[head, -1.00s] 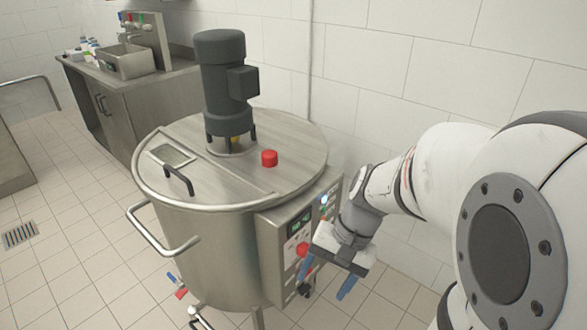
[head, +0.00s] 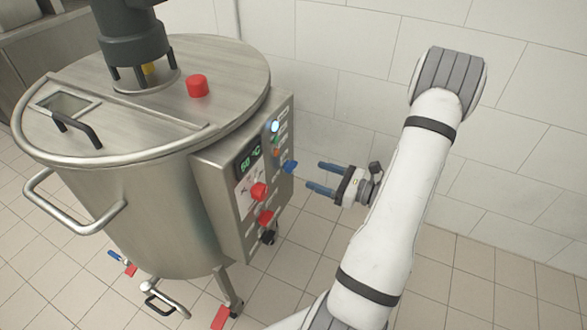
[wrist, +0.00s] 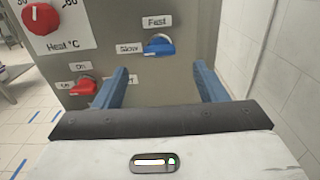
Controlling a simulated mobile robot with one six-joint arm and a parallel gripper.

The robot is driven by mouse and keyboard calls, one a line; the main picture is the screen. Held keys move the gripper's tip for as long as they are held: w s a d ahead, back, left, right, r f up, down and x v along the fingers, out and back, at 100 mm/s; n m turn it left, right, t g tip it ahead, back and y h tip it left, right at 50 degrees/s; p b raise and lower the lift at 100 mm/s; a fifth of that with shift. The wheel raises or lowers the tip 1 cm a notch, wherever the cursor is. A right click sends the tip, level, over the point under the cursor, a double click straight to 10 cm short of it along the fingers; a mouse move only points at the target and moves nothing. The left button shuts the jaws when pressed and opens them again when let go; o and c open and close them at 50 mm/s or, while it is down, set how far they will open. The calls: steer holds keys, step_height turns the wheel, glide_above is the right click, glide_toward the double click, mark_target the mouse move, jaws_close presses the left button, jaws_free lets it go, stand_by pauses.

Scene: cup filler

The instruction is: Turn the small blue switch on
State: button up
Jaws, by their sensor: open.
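The small blue switch (head: 290,167) is on the right part of the control panel (head: 226,211) of the steel tank. The wrist view shows the blue switch (wrist: 160,47) between labels reading "Slow" and "Fast", its handle lying roughly sideways. My gripper (head: 314,175) is open and empty, to the right of the panel, with its blue fingers pointing at it. In the wrist view, the fingertips (wrist: 161,72) are spread to either side of the blue switch and below it. They appear apart from it. The left finger partly hides a label.
A red switch (wrist: 84,86) with an "On" label sits left of the left finger, below a red heat knob (wrist: 37,18). The steel tank (head: 141,205) is left of my arm. A tiled wall (head: 350,60) stands behind, with open floor below my gripper.

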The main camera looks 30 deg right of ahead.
mark_target(295, 167)
steer(key=x, duration=0.7)
steer(key=shift+w+a+b, duration=0.2)
steer(key=shift+b, duration=0.1)
steer(key=shift+c, duration=0.4)
steer(key=shift+r, duration=0.1)
steer(key=c, duration=0.9)
